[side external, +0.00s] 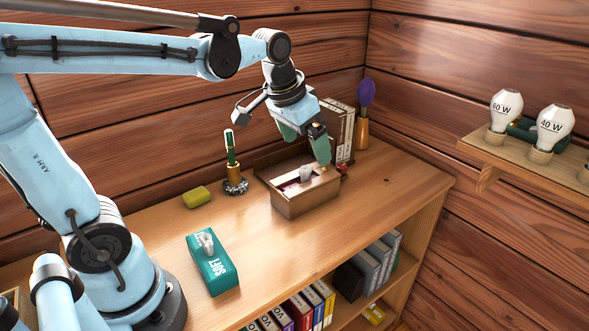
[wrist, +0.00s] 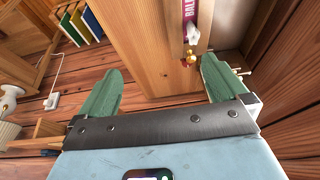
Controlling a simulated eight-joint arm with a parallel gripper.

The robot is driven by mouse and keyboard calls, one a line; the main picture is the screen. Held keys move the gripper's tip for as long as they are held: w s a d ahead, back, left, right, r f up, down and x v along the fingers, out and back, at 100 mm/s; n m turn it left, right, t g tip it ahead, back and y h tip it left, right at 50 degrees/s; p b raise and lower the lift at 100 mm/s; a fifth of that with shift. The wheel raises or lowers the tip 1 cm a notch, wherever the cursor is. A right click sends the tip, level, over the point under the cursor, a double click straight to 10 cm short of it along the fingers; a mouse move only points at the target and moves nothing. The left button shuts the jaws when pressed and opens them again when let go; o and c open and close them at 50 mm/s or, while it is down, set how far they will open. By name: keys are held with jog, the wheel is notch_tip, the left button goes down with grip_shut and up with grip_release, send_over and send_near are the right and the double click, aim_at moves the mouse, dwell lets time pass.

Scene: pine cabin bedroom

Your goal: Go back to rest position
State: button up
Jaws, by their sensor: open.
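My gripper (side external: 308,146) hangs at the end of the blue arm, above the back right part of an open wooden box (side external: 305,200) on the shelf top. In the wrist view my gripper (wrist: 160,82) has its two green fingers spread wide apart with nothing held between them. A pale object (side external: 305,173) lies in the box. Whether the fingers touch the box is hard to tell.
A teal tissue box (side external: 211,265), a yellow sponge (side external: 196,197) and a gold holder (side external: 234,173) with a green-and-white item stand left of the wooden box. Upright binders (side external: 338,125) and a purple-topped brush (side external: 364,95) stand behind. Bulbs (side external: 506,108) sit on the right wall shelf.

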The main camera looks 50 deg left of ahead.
jog(key=s+d+f+t, duration=0.3)
jog(key=s+f, duration=0.1)
jog(key=s, duration=0.4)
jog(key=shift+s+f, duration=0.15)
jog(key=shift+f, duration=0.1)
dwell(0.5)
